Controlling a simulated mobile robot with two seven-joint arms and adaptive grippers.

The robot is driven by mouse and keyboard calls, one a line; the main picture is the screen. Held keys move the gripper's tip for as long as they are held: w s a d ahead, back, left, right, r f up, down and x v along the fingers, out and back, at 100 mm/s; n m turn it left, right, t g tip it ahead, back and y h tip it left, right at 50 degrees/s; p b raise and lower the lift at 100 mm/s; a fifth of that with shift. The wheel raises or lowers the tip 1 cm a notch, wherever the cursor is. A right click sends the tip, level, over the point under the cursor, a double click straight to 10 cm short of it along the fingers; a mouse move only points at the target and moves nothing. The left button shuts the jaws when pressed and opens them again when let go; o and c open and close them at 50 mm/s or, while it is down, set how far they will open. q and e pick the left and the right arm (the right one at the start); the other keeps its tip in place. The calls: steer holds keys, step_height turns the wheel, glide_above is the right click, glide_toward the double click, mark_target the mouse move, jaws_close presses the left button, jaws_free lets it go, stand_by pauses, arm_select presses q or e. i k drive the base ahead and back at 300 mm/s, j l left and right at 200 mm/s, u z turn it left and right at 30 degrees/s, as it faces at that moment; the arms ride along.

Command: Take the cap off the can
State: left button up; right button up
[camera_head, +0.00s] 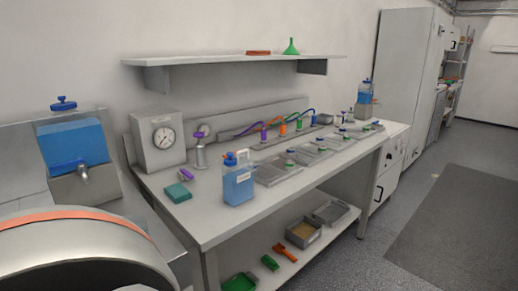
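The can (238,187) is a translucent jug with blue liquid and a white handle. It stands upright near the front edge of the white bench, left of its middle. Its blue cap (230,159) sits on the spout at the top left of the can, beside the handle. Neither of my grippers shows in the head view.
A grey gauge box (142,153), a purple-handled valve (199,152) and a teal block (178,193) stand left of the can on the bench (207,222). Several trays (272,174) line up to its right. A blue tank (74,144) with a tap stands at far left.

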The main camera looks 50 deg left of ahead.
mark_target(230, 161)
steer(key=i, duration=1.55)
steer(key=i+u, duration=0.4)
steer(key=i+l+u, duration=0.25)
steer(key=i+u, duration=0.2)
steer(key=u, duration=1.65)
